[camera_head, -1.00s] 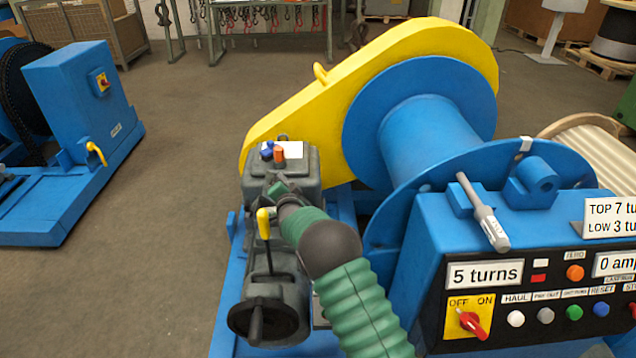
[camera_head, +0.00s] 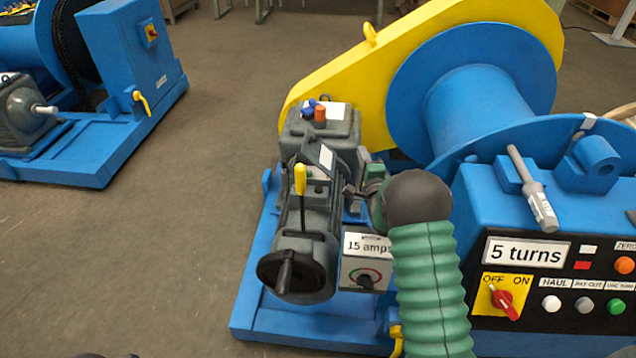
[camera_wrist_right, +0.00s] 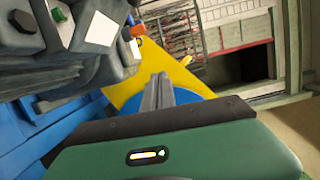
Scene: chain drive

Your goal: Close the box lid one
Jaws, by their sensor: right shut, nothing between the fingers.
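A small dark grey flap with a white label (camera_head: 318,154), seemingly the box lid, stands tilted up on the grey motor unit behind the yellow-handled lever (camera_head: 300,180). What lies under it is mostly hidden. My right gripper (camera_head: 349,190) is small in the head view, just right of and below the flap, apparently apart from it. In the right wrist view its grey fingers (camera_wrist_right: 159,88) are together with nothing between them. A white-labelled grey part (camera_wrist_right: 100,26), perhaps the flap, is at upper left there. My left gripper is not in view.
A grey housing with blue and orange buttons (camera_head: 320,116) stands behind the flap. The 15 amps box (camera_head: 366,270) and black handwheel (camera_head: 290,276) are in front. The blue drum (camera_head: 470,105) and control panel (camera_head: 560,270) are on the right. Open floor (camera_head: 190,240) lies left.

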